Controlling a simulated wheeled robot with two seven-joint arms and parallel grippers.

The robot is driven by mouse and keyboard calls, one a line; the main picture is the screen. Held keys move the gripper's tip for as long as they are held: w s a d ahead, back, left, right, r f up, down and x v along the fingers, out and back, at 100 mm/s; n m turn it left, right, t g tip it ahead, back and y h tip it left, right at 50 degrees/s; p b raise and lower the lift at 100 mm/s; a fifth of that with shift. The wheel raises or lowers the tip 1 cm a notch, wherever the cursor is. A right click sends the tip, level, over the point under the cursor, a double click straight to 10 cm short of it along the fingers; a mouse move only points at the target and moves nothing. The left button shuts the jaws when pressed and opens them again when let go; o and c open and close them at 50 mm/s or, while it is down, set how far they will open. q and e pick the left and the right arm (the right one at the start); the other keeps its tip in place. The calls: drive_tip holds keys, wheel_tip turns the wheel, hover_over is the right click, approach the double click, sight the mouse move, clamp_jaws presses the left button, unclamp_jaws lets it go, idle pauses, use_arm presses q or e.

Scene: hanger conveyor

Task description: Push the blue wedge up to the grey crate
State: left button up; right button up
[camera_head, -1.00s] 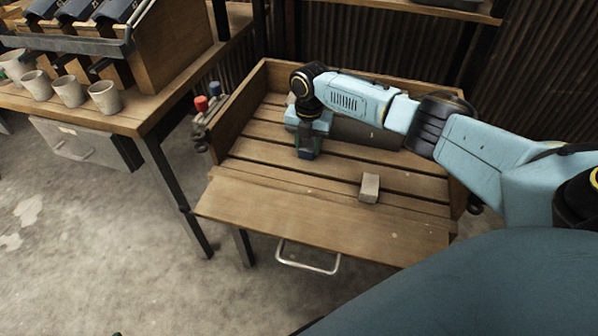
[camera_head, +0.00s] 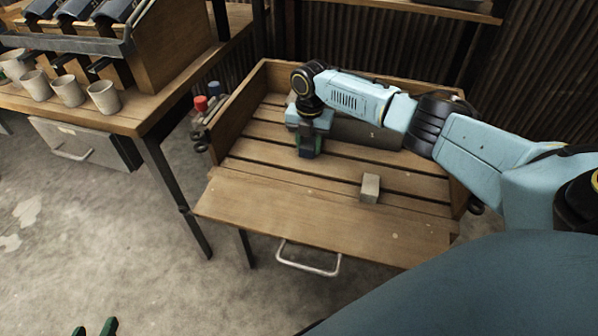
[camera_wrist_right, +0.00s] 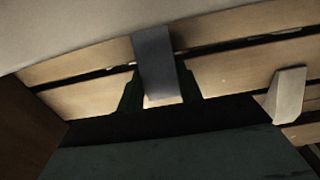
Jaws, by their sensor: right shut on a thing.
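The blue wedge (camera_wrist_right: 156,62) is dark blue-grey and sits between the green fingers of my right gripper (camera_wrist_right: 160,92), which is shut on it. In the head view my right gripper (camera_head: 310,146) points down at the slatted bench, and the wedge is mostly hidden there. The grey crate (camera_head: 365,134) is partly hidden behind my right arm. In the wrist view a pale grey surface, perhaps the crate, runs along the top close to the wedge's far end; I cannot tell whether they touch. My left gripper (camera_head: 95,328) shows only two separate green fingertips at the bottom edge, open and empty.
A pale grey wedge (camera_head: 369,188) stands on the bench (camera_head: 320,212) to the right of my right gripper, also visible in the wrist view (camera_wrist_right: 288,94). Raised wooden sides bound the bench. Cups (camera_head: 104,97) stand on the left table. The bench's front is clear.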

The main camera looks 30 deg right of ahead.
drive_tip(key=o, duration=0.9)
use_arm(q)
drive_tip(key=s+a+f+g+y+p, duration=0.25)
drive_tip(key=s+a+f+g, duration=0.2)
drive_tip(key=s+g, duration=0.35)
use_arm(e)
wheel_tip(320, 180, up, 6)
drive_tip(key=shift+r, duration=0.25)
use_arm(q)
wheel_tip(320, 180, down, 8)
drive_tip(key=a+p, duration=0.1)
drive_tip(key=p, duration=0.2)
drive_tip(key=shift+s+a+n, duration=0.3)
drive_tip(key=shift+s, duration=0.05)
use_arm(e)
wheel_tip(320, 180, up, 7)
